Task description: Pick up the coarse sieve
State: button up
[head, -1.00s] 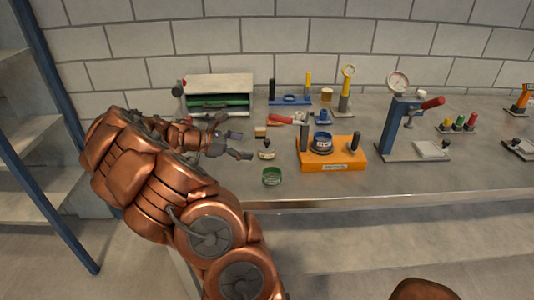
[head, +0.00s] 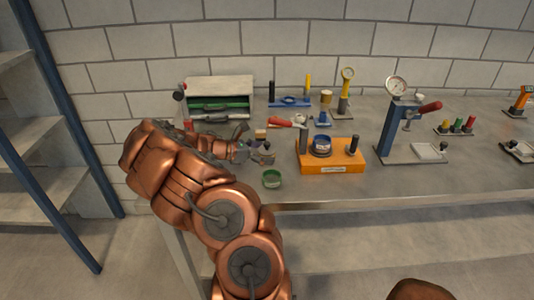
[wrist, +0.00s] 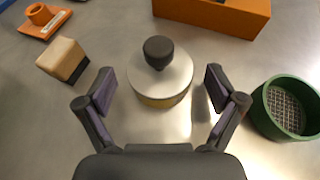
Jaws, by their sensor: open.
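In the wrist view the green sieve (wrist: 287,108) is at the right, outside my right finger, with a wire mesh inside. My gripper (wrist: 160,92) is open and empty. Its fingers point toward a pale round lidded piece (wrist: 160,75) with a dark knob, which lies between and just beyond the fingertips.
The orange stand (head: 333,164) is to the right, also at the wrist view's top. A wooden block (wrist: 63,58) lies left of my fingers. A drawer cabinet (head: 219,93) stands behind, and a gauge press (head: 398,125) farther right.

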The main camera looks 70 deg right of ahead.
jog(key=shift+s+d+f, duration=0.2)
jog(key=shift+d, duration=0.05)
jog(key=shift+c, duration=0.3)
jog(key=c, duration=1.2)
